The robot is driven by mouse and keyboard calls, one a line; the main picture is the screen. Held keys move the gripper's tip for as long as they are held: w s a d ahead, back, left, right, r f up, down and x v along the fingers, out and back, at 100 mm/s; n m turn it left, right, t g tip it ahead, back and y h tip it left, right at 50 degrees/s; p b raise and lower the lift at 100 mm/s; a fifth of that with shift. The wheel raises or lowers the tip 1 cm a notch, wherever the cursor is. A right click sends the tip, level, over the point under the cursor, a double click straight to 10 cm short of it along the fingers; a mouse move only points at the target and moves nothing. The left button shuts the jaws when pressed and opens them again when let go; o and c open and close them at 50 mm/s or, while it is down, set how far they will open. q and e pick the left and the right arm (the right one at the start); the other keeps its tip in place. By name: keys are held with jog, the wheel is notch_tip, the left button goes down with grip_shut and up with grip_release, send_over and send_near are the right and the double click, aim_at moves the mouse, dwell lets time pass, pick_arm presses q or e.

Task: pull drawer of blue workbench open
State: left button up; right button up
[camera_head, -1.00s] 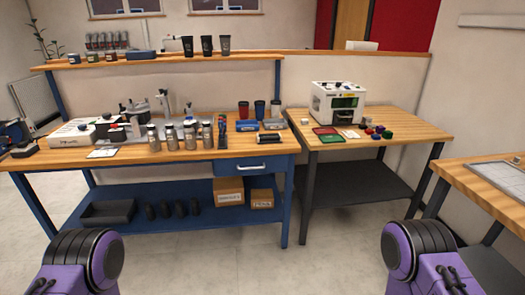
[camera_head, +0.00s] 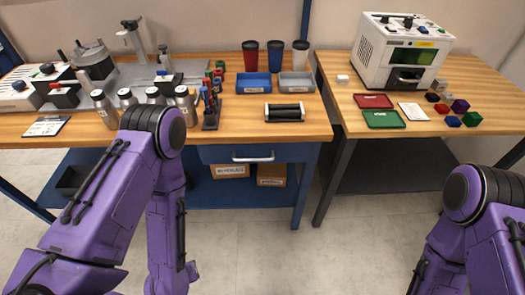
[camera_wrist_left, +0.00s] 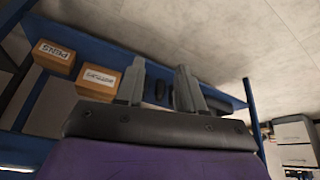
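The blue workbench (camera_head: 60,128) stands ahead with a wooden top. Its blue drawer (camera_head: 220,154) sits under the top's right part and looks closed, with a pale bar handle (camera_head: 253,157) on its front. My left arm reaches up in front of the bench, left of the drawer; its gripper is hidden in the head view. In the left wrist view my left gripper (camera_wrist_left: 160,88) has its two fingers apart with nothing between them, facing the bench's lower shelf. My right arm is at the lower right, and its gripper is out of view.
Cardboard boxes (camera_head: 230,171) stand on the lower shelf below the drawer. Steel bottles (camera_head: 186,105), a pen rack (camera_head: 210,110), trays and cups stand on the top. A second table (camera_head: 345,110) with a white machine (camera_head: 398,55) is at the right. The floor before the drawer is clear.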

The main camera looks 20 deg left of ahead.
pick_arm(q)
jog(key=w+d+f+n+t+h+b, duration=0.25)
jog(key=w+d+t+b, duration=0.4)
jog(key=w+b, duration=0.4)
jog(key=w+d+r+n+t+h+b, duration=0.35)
jog(key=w+r+n+t+b, duration=0.4)
jog(key=w+r, duration=0.6)
jog(key=w+d+r+m+t+y+p, duration=0.1)
jog(key=w+r, duration=0.1)
jog(key=w, duration=0.7)
jog(key=shift+w+d+t, duration=0.15)
jog(key=shift+d+t, duration=0.05)
jog(key=shift+t, duration=0.2)
jog(key=shift+r, duration=0.1)
grip_shut()
pick_arm(e)
notch_tip(320, 180, down, 19)
